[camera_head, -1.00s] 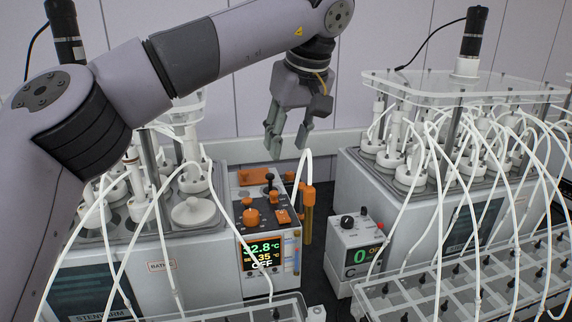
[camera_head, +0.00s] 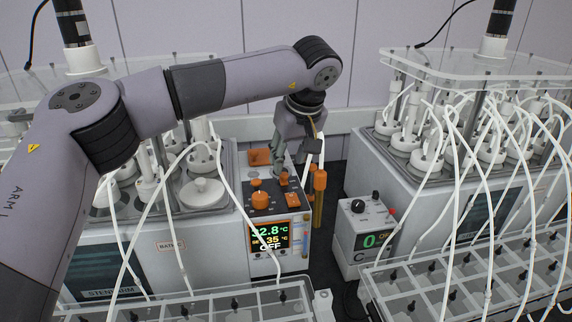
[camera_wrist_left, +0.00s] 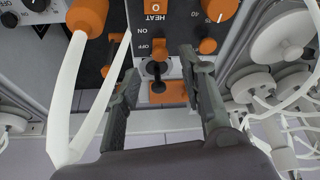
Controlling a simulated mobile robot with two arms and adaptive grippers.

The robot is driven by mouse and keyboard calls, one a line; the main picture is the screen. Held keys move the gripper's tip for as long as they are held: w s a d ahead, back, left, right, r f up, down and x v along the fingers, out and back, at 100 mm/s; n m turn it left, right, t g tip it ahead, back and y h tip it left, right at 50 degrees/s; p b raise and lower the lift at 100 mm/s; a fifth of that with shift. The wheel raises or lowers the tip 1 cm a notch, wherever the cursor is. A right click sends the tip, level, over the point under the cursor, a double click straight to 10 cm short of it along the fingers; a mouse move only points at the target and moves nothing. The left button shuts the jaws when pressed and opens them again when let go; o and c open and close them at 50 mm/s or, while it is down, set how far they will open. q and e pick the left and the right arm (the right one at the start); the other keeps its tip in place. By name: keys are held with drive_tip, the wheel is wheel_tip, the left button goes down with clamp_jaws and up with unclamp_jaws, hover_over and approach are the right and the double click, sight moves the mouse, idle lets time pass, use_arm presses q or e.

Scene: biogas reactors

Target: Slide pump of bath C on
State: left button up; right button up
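The bath control panel (camera_head: 268,205) carries orange knobs and a lit display (camera_head: 269,238) reading 32.8 °C, 35 °C and OFF. The front label beside it begins "BATH"; its letter is unreadable. My left gripper (camera_head: 285,178) is just above the panel's back part, pointing down. In the left wrist view, its two fingers (camera_wrist_left: 160,75) are spread. A black lever (camera_wrist_left: 156,70) stands between them, apparently untouched, near an orange plate (camera_wrist_left: 172,92). An orange switch (camera_wrist_left: 159,47) beside ON and OFF lettering is just beyond. The head view hides the lever behind the gripper. My right gripper is out of view.
An orange-capped tube (camera_head: 319,190) and a white hose stand close right of the gripper. Tubed reactors (camera_head: 425,150) and clear trays (camera_head: 470,280) crowd both sides.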

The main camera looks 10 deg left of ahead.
sight(284, 174)
use_arm(q)
drive_tip(key=x, duration=0.3)
drive_tip(key=shift+a+f+p, duration=0.1)
drive_tip(key=shift+f+p, duration=0.15)
drive_tip(key=shift+p, duration=0.05)
drive_tip(key=shift+w+f, duration=0.15)
drive_tip(key=shift+f, duration=0.2)
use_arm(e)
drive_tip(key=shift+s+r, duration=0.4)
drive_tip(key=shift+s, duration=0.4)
use_arm(q)
drive_tip(key=shift+c, duration=0.3)
clamp_jaws()
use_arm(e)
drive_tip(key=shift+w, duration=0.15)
